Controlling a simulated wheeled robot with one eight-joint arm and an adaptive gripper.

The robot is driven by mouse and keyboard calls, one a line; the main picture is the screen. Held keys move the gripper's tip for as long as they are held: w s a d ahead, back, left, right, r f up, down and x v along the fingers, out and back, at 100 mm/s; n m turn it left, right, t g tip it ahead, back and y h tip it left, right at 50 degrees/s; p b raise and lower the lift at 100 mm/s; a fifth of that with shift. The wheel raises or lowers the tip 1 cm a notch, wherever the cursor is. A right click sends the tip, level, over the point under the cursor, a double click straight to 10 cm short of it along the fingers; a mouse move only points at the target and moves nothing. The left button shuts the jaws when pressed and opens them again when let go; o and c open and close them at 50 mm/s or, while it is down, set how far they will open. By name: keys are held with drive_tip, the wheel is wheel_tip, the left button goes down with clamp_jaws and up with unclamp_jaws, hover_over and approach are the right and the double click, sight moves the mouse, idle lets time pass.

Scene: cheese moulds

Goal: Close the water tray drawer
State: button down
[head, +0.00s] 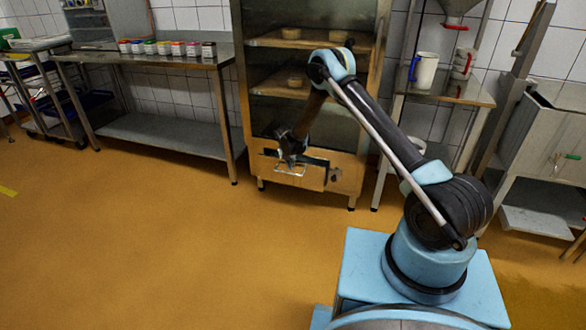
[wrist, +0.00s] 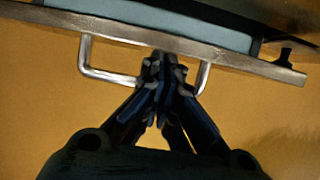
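The water tray drawer (head: 315,178) is at the bottom of the tall cabinet, with a metal bar handle (head: 291,173) on its front. In the wrist view the drawer's top edge (wrist: 240,62) crosses the frame, and a pale blue strip shows behind it, so it looks partly open. The handle (wrist: 108,76) also shows there. My gripper (wrist: 162,65) has its fingers together at the middle of the handle. They cover the middle of the bar, and the tips are close to the drawer front. Whether they touch it I cannot tell. Nothing is visibly held.
The cabinet (head: 373,105) holds round pale pieces on its wooden shelves. A steel table (head: 150,60) with several small coloured jars stands to the left. A side table (head: 450,92) with a white jug (head: 425,70) stands to the right. The floor in front is clear.

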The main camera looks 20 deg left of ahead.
drive_tip(key=shift+w+d, duration=0.25)
drive_tip(key=shift+w, duration=0.8)
drive_tip(key=shift+d, duration=0.1)
